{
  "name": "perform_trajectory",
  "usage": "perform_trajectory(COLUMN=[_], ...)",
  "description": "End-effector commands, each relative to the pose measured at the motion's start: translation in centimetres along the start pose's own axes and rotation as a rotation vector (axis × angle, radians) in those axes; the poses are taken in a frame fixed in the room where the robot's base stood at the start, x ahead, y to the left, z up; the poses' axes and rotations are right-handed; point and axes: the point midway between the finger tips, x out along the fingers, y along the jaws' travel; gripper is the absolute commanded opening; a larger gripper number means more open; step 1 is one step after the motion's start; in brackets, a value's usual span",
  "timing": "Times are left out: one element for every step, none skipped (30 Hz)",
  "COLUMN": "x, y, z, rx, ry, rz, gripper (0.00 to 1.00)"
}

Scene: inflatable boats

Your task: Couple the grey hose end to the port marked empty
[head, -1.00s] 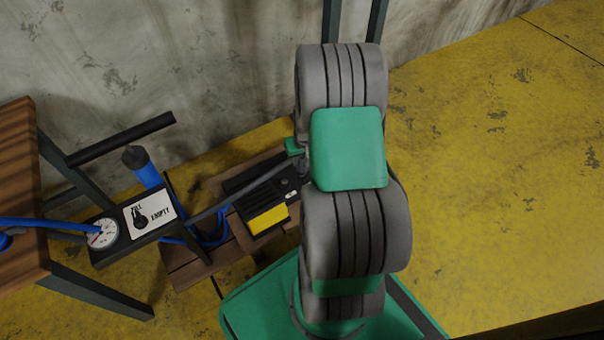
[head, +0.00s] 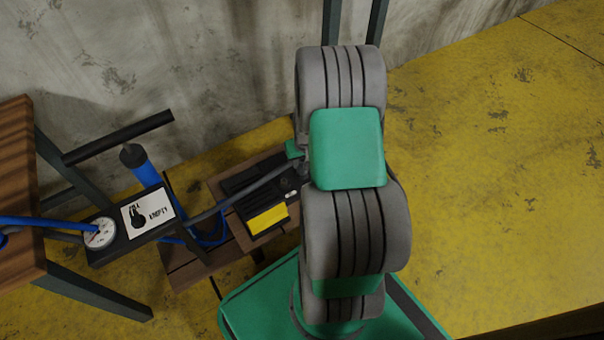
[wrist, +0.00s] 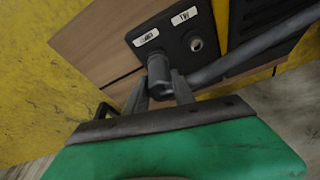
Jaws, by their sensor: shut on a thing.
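In the wrist view, my gripper (wrist: 160,90) is shut on the grey hose end (wrist: 158,70), a ribbed dark grey coupling. The hose end stands against a black port plate (wrist: 172,44), at the left of its two port places, and covers that port. I cannot tell whether it is seated in it. The right port (wrist: 197,44) is a bare round socket. Each port has a white label, upside down and hard to read. The grey hose (wrist: 250,50) runs off to the upper right. In the head view, the hose (head: 250,190) passes behind my arm, which hides most of my gripper.
A black unit with a yellow label (head: 268,219) is behind. Yellow floor at right is clear.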

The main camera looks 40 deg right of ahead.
Motion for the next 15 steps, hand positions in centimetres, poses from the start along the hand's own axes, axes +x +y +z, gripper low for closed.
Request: perform_trajectory(x=[0.14, 0.09, 0.06, 0.06, 0.06, 0.06, 0.06, 0.06, 0.06, 0.05, 0.05, 0.05, 0.05, 0.05, 0.05], y=[0.0, 0.01, 0.01, 0.01, 0.01, 0.01, 0.01, 0.01, 0.01, 0.01, 0.01, 0.01, 0.01, 0.01, 0.01], z=[0.02, 0.0, -0.01, -0.01, 0.0, -0.01, -0.01, -0.01, -0.01, -0.01, -0.01, -0.01, -0.01, -0.01, -0.01], rx=[0.0, 0.0, 0.0, 0.0, 0.0, 0.0, 0.0, 0.0, 0.0, 0.0, 0.0, 0.0, 0.0, 0.0, 0.0], ry=[0.0, 0.001, 0.001, 0.001, 0.001, 0.001, 0.001, 0.001, 0.001, 0.001, 0.001, 0.001, 0.001, 0.001, 0.001], rz=[0.0, 0.0, 0.0, 0.0, 0.0, 0.0, 0.0, 0.0, 0.0, 0.0, 0.0, 0.0, 0.0, 0.0, 0.0], gripper=[0.0, 0.0, 0.0, 0.0, 0.0, 0.0, 0.0, 0.0, 0.31, 0.33, 0.36, 0.39, 0.41, 0.44, 0.47])
